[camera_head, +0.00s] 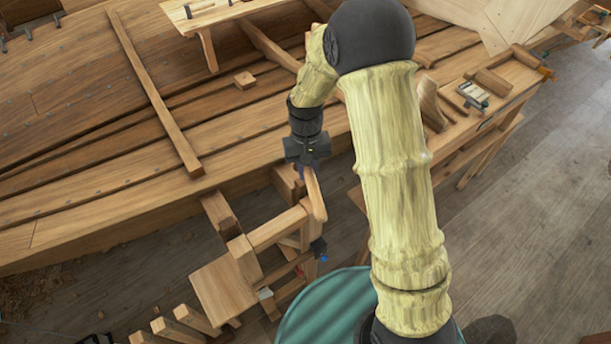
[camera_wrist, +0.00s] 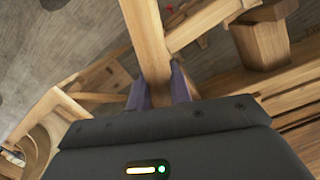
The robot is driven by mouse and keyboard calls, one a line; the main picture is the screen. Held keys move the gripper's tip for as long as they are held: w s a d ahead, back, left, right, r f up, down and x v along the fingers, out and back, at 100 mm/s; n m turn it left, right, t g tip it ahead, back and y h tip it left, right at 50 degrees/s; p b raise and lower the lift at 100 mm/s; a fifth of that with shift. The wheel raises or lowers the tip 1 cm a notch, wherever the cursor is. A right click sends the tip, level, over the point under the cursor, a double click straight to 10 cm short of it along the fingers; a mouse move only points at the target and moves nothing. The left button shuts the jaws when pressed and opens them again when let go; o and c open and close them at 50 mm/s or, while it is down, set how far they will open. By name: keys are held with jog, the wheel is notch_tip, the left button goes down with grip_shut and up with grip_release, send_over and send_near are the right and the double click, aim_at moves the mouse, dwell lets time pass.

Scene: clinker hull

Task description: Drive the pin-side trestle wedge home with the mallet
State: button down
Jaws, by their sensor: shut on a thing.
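My gripper (camera_head: 308,166) points down beside the hull, above the trestle frame. In the wrist view its two purple fingers (camera_wrist: 164,92) are shut on a pale wooden bar (camera_wrist: 147,38). In the head view this bar (camera_head: 316,197) reaches down from the fingers against the trestle's near end. It may be the mallet's handle; I cannot make out a mallet head. The trestle's rail (camera_head: 275,231) and upright (camera_head: 243,258) stand just below and left of the gripper. I cannot tell the pin-side wedge apart from the trestle's other wooden parts.
The planked hull (camera_head: 80,170) fills the left and back. A bench (camera_head: 510,75) with tools stands at the right. Several wooden pieces (camera_head: 183,320) stand at the bottom left. The floor (camera_head: 530,180) at the right is clear.

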jog(key=shift+s+r, duration=0.15)
jog(key=shift+r, duration=0.2)
notch_tip(320, 180, up, 5)
jog(key=p, duration=0.4)
jog(key=shift+f, duration=0.15)
jog(key=shift+f, duration=0.1)
jog(key=shift+f, duration=0.1)
jog(key=w+d+f+m+b, duration=0.1)
jog(key=d+f+b, duration=0.4)
jog(key=f, duration=0.7)
jog(key=w+d+f+m+b, duration=0.1)
jog(key=d+f+b, duration=0.4)
jog(key=d+f, duration=0.4)
notch_tip(320, 180, down, 4)
jog(key=shift+f, duration=0.1)
